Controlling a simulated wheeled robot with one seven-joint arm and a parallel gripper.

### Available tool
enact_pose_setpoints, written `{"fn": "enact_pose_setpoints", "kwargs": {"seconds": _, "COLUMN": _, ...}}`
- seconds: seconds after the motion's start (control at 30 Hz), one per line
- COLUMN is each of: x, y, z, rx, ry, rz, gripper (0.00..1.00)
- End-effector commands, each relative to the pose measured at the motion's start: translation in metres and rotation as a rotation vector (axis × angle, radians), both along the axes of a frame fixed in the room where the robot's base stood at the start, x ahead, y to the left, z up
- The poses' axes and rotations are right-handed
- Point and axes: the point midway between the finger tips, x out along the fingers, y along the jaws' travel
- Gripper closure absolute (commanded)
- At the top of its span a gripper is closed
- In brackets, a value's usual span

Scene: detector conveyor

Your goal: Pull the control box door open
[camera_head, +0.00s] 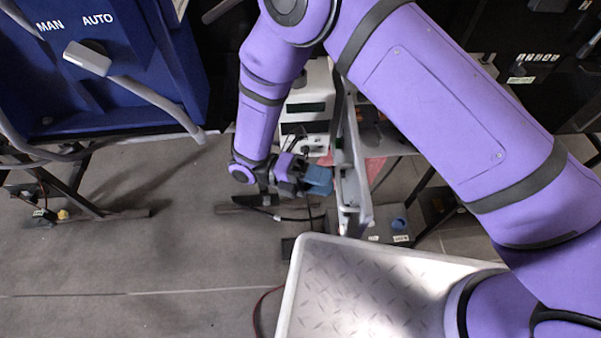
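A light grey door-like panel (351,165), probably the control box door, shows nearly edge-on in the middle of the view. It stands out toward me, with its upper part hidden behind my purple arm. My gripper (319,180) is just left of the panel's lower half, with its blue fingertips close to the panel's left side. I cannot tell whether they touch it. The fingers overlap from this angle, so I cannot tell whether they are open or shut.
A white device with dark displays (307,108) stands behind my gripper. A blue machine panel marked MAN and AUTO (100,70) with grey handles fills the upper left. A metal frame (80,190) stands below it. The grey floor (150,255) at lower left is mostly clear.

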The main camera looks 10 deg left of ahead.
Motion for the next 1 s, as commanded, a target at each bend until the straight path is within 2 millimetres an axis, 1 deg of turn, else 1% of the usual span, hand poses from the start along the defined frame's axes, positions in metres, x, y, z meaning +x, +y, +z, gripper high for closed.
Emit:
{"fn": "enact_pose_setpoints", "kwargs": {"seconds": 0.03, "x": 0.001, "y": 0.012, "z": -0.003, "rx": 0.001, "ry": -0.003, "rz": 0.005, "gripper": 0.63}}
{"fn": "enact_pose_setpoints", "kwargs": {"seconds": 0.07, "x": 0.002, "y": 0.018, "z": -0.004, "rx": 0.002, "ry": -0.003, "rz": 0.005, "gripper": 0.63}}
{"fn": "enact_pose_setpoints", "kwargs": {"seconds": 0.47, "x": 0.006, "y": 0.044, "z": -0.007, "rx": 0.001, "ry": -0.005, "rz": 0.005, "gripper": 0.63}}
{"fn": "enact_pose_setpoints", "kwargs": {"seconds": 0.67, "x": 0.008, "y": 0.052, "z": -0.012, "rx": -0.009, "ry": 0.0, "rz": 0.0, "gripper": 0.63}}
{"fn": "enact_pose_setpoints", "kwargs": {"seconds": 1.0, "x": 0.011, "y": 0.066, "z": -0.012, "rx": -0.003, "ry": 0.0, "rz": 0.002, "gripper": 0.63}}
